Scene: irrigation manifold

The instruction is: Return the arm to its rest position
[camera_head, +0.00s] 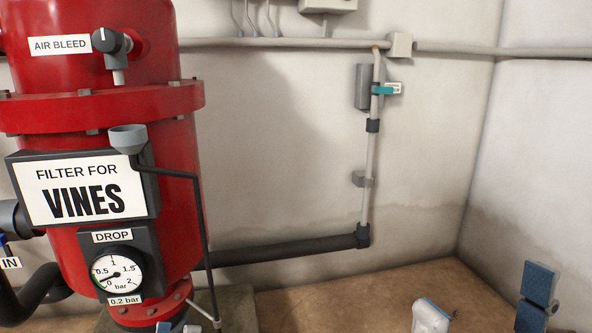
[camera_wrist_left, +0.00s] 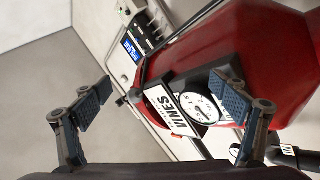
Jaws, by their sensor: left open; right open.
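My left gripper (camera_wrist_left: 163,103) is open and empty in the left wrist view, its two blue-padded fingers wide apart. The red filter fills the background between and behind them, and nothing touches the pads. In the head view only small blue and white bits at the bottom edge, by the filter's foot, may belong to my left arm. My right gripper (camera_head: 537,301) shows at the lower right of the head view as blue pads, open, with nothing seen held. The rest of both arms is mostly out of view.
The red filter (camera_head: 150,100) stands at the left, with an AIR BLEED knob (camera_head: 105,40), grey funnel (camera_head: 128,138), VINES sign (camera_head: 85,195) and drop gauge (camera_head: 117,273). A dark pipe (camera_head: 290,249) runs low to a riser with a teal-handled valve (camera_head: 384,90).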

